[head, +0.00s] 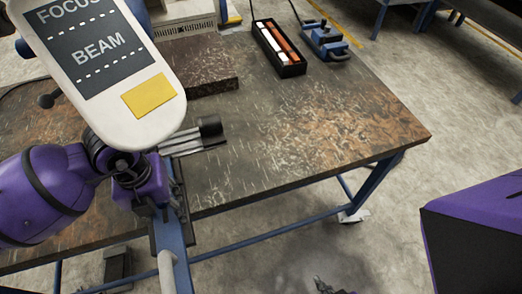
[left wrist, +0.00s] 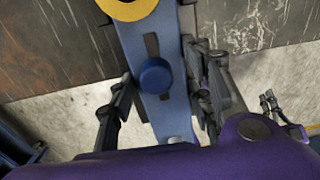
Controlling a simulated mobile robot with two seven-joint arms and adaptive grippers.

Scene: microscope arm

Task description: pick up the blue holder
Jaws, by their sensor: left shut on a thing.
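The blue holder, a long flat blue bar, shows in the left wrist view (left wrist: 175,45) with a round blue knob on it and a yellow ring at its top end. My left gripper (left wrist: 158,80) is shut on it, one finger along each side. In the head view the blue bar (head: 174,245) slopes down past the table's front edge, and my left gripper (head: 152,205) is at its upper part. The purple wrist and a white panel hide some of this. A dark tip (head: 325,287) at the bottom edge may be my right gripper; its jaws are unclear.
A white panel (head: 150,125) marked FOCUS and BEAM covers the upper left. The worn table (head: 300,125) has clear room at its middle and right. A black tray (head: 290,65) with coloured bars and a blue device (head: 325,38) stand at the back.

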